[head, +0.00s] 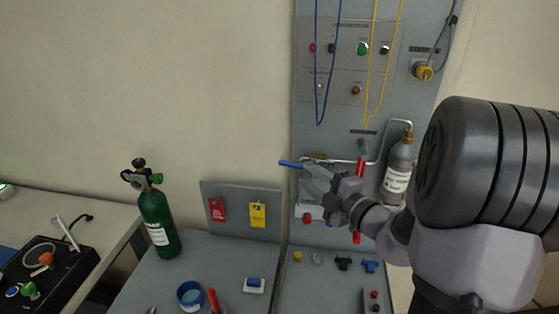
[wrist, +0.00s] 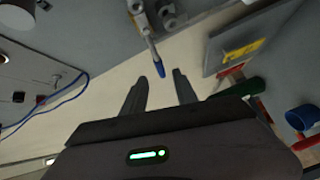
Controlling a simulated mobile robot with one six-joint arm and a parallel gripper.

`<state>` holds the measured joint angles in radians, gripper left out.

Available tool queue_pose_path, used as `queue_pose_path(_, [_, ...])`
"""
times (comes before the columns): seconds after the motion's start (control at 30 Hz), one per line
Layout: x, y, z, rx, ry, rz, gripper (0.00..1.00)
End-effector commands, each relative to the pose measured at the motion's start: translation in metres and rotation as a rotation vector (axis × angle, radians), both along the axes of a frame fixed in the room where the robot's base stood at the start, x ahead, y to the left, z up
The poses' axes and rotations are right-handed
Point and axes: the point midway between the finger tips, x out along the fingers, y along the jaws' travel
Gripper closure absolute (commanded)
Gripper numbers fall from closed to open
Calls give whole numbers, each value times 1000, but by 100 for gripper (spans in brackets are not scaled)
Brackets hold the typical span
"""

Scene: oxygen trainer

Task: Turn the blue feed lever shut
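The blue feed lever (head: 290,164) points left from a pipe fitting on the grey upright panel. In the wrist view its blue handle (wrist: 160,68) hangs from a metal fitting at the top, with its tip appearing between my fingertips. My gripper (head: 311,180) is in front of the panel, just right of and below the blue handle in the head view. In the wrist view my gripper (wrist: 160,76) is open, with a clear gap between its two fingers. I cannot tell whether either finger touches the lever. My gripper and arm hide part of the panel behind.
A grey bottle (head: 397,170) stands right of the lever. Blue and yellow cords (head: 371,70) hang above. A green cylinder (head: 158,220) stands on the bench at left. A small board holds a red tag (head: 217,210) and a yellow tag (head: 258,214). A blue cup (head: 190,295) sits below.

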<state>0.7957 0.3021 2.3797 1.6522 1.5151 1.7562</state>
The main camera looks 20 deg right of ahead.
Motion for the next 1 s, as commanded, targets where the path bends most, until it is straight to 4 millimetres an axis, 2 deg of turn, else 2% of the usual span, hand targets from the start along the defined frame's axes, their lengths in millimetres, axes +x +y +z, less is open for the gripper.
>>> queue_pose_path(0.03, [13, 5, -4, -1, -1, 6, 65])
queue_pose_path(0.2, [56, 12, -6, -2, 0, 5, 65])
queue_pose_path(0.4, [89, 18, -6, -2, 0, 3, 65])
queue_pose_path(0.53, [99, 19, -6, -3, 0, 1, 65])
queue_pose_path(0.8, [100, 20, -5, -2, 0, 1, 65])
queue_pose_path(0.97, [100, 20, -5, -2, 0, 1, 96])
queue_pose_path(1.0, [100, 20, -5, -2, 0, 1, 100])
